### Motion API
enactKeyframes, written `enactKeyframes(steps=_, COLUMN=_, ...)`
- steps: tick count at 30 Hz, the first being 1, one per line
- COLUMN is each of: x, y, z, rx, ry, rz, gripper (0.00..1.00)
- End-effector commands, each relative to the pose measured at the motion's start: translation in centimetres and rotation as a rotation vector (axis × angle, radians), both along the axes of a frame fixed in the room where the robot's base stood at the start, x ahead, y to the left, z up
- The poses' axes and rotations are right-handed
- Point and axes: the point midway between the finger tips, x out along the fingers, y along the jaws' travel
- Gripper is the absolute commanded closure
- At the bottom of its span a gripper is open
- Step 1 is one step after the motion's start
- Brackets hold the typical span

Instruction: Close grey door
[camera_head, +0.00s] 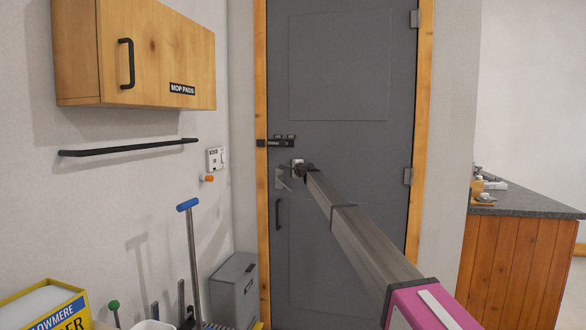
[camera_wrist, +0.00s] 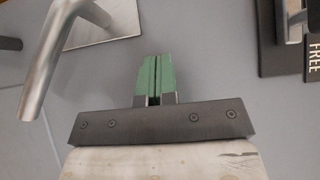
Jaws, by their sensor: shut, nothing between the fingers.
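The grey door (camera_head: 340,120) stands in a wooden frame (camera_head: 261,80) and looks flush or nearly flush with it; I cannot tell if it is latched. Its hinges (camera_head: 408,176) are on the right. A silver lever handle on a plate (camera_head: 280,179) is near its left edge; the lever (camera_wrist: 52,60) also shows large at the left of the wrist view. My gripper (camera_head: 299,168) is at the door's left side, close to the lever. In the wrist view its green fingers (camera_wrist: 154,78) are shut and empty, beside the lever and apart from it.
A black latch (camera_head: 276,142) sits above the lever, and a dark pull handle (camera_head: 278,214) below. A wooden cabinet (camera_head: 150,55) and black rail (camera_head: 130,148) are on the left wall. A grey bin (camera_head: 236,290) stands left of the door, a wooden counter (camera_head: 520,250) right.

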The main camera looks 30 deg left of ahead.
Motion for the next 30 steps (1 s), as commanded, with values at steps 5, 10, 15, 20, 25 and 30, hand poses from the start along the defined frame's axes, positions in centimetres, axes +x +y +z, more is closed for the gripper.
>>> enactKeyframes(steps=5, x=3.0, y=0.4, z=0.8, rx=0.003, ry=-0.015, rz=-0.035, gripper=1.00)
enactKeyframes(steps=10, x=3.1, y=0.2, z=0.8, rx=0.001, ry=-0.018, rz=-0.036, gripper=1.00)
enactKeyframes(steps=15, x=2.5, y=-0.2, z=0.8, rx=0.001, ry=-0.019, rz=-0.035, gripper=1.00)
enactKeyframes(steps=20, x=0.9, y=-1.1, z=0.8, rx=-0.001, ry=-0.016, rz=-0.028, gripper=1.00)
enactKeyframes(steps=25, x=-2.2, y=-2.5, z=0.7, rx=-0.001, ry=-0.009, rz=-0.014, gripper=1.00)
enactKeyframes(steps=30, x=-6.3, y=-3.3, z=0.5, rx=-0.001, ry=-0.005, rz=-0.006, gripper=1.00)
